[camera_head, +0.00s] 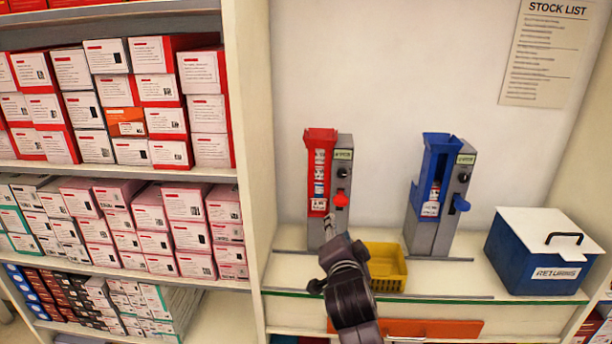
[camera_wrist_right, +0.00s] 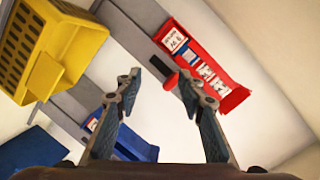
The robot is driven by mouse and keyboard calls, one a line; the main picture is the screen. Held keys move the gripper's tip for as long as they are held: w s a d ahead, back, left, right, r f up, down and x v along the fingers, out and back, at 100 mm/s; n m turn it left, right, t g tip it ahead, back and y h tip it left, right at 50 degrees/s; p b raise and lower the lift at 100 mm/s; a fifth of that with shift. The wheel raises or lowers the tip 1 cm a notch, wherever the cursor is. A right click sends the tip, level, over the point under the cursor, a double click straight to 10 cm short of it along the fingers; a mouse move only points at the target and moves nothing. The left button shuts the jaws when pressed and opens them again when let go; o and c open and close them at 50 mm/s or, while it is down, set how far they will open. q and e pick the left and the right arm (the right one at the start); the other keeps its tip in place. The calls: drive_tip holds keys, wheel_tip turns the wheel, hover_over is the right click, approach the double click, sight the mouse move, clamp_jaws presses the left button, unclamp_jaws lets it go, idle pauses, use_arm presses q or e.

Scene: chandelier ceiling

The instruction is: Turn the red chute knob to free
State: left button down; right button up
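The red chute (camera_head: 320,150) stands on the shelf, mounted on a grey post, with several small packs inside. Its red knob (camera_head: 341,199) sticks out low on the post's right side. In the right wrist view the knob (camera_wrist_right: 171,81) shows between the fingertips, closer to the right-hand finger, and the red chute (camera_wrist_right: 205,67) lies beyond. My right gripper (camera_wrist_right: 158,82) is open with nothing between its fingers that I can see held. In the head view the gripper (camera_head: 333,222) is just below the knob; I cannot tell whether it touches. My left gripper is not in view.
A blue chute (camera_head: 434,177) with a blue knob (camera_head: 461,204) stands to the right. A yellow basket (camera_head: 388,281) sits in front, close to my right arm. A blue returns box (camera_head: 530,262) is at far right. Shelves of boxes (camera_head: 110,215) fill the left.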

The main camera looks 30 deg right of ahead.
sight(342, 175)
wheel_tip(342, 175, up, 8)
drive_tip(key=w+d+r+m+t+h, duration=0.1)
drive_tip(key=w+d+m+h, duration=0.1)
drive_tip(key=w+d+m, duration=0.15)
drive_tip(key=shift+m, duration=0.25)
drive_tip(key=p+x, duration=0.1)
drive_tip(key=x, duration=0.4)
drive_tip(key=shift+w+f+p, duration=0.1)
drive_tip(key=shift+w+p, duration=0.25)
drive_tip(key=shift+w+d+f, duration=0.1)
drive_tip(key=shift+w+d, duration=0.05)
drive_tip(key=shift+w, duration=0.2)
clamp_jaws()
